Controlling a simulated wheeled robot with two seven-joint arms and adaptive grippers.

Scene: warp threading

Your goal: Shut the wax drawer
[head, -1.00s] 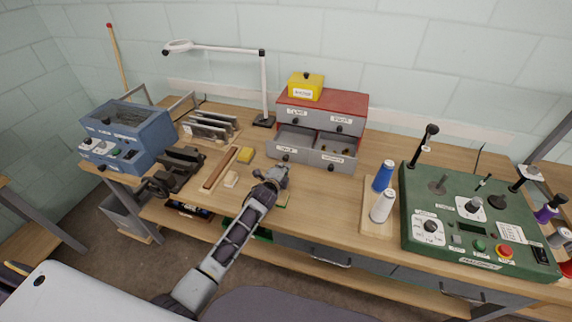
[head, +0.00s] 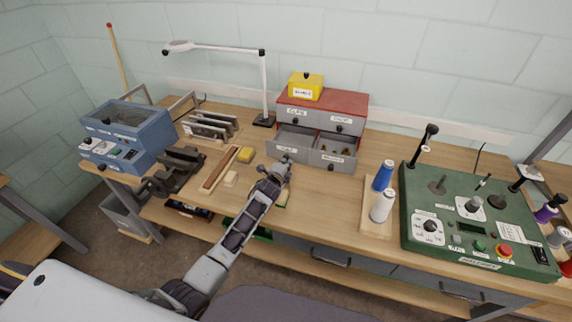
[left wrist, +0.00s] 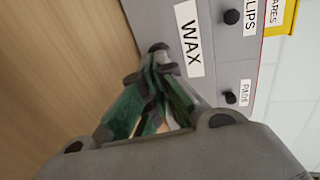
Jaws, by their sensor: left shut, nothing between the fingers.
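The wax drawer (head: 272,150) is the lower left drawer of a grey and red drawer unit (head: 352,98). It stands open, with its grey inside showing from above. Its WAX label (left wrist: 188,38) is clear in the left wrist view. My left gripper (head: 287,160) is shut and empty, right in front of the wax drawer's front. In the left wrist view its closed fingertips (left wrist: 158,48) lie close beside the label, over the drawer front. I cannot tell whether they touch it. The drawer's knob is not clearly seen behind the fingers. My right gripper is not in view.
The lower right drawer (head: 333,158) also stands open, with small things inside. The two upper drawers are shut. A yellow box (head: 305,88) sits on the unit. Blue (head: 383,176) and white (head: 382,207) spools stand right.

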